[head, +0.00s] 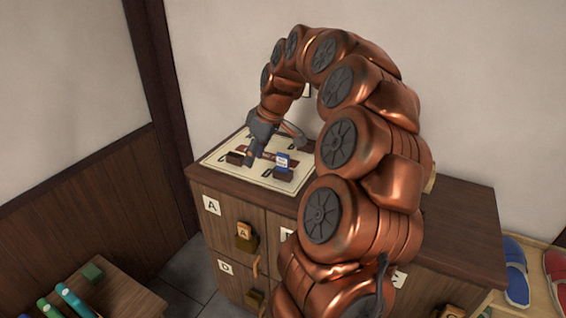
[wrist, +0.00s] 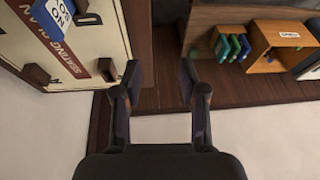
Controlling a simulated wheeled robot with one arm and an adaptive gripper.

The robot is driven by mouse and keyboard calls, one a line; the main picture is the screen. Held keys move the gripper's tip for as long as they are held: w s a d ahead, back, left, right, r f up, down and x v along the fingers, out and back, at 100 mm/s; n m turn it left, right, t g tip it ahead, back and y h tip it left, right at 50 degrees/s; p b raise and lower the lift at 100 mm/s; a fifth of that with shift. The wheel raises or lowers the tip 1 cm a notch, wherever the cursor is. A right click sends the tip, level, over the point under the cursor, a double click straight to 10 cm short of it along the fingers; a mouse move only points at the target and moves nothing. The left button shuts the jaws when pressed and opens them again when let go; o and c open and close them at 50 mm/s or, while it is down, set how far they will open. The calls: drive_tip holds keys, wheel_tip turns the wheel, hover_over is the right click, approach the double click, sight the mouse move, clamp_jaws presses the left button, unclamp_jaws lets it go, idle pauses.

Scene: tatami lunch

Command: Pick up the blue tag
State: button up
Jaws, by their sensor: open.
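The blue tag (head: 283,161) with a white patch stands in a small dark holder on the cream seating plan board (head: 223,160). In the wrist view the blue tag (wrist: 51,13) with white lettering is at the top left, partly cut off by the frame edge. My gripper (head: 275,146) is above the board, just behind and left of the tag in the head view. In the wrist view my gripper (wrist: 159,72) is open, with nothing between its fingers. The tag lies off to the left of both fingers.
The board lies on a wooden cabinet (head: 450,205) with lettered doors. Other dark holders (head: 235,158) stand on the board. A wooden box (wrist: 277,40) with green and blue items beside it appears at the wrist view's upper right. Slippers (head: 515,272) are at the right.

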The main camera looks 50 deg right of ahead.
approach(277, 166)
drive_tip(key=shift+a+f+m+t+h+p, duration=0.2)
drive_tip(key=shift+f+m+t+h+p, duration=0.1)
drive_tip(key=shift+f+h+p, duration=0.1)
drive_tip(key=shift+p+x, duration=1.75)
drive_tip(key=shift+x, duration=1.9)
clamp_jaws()
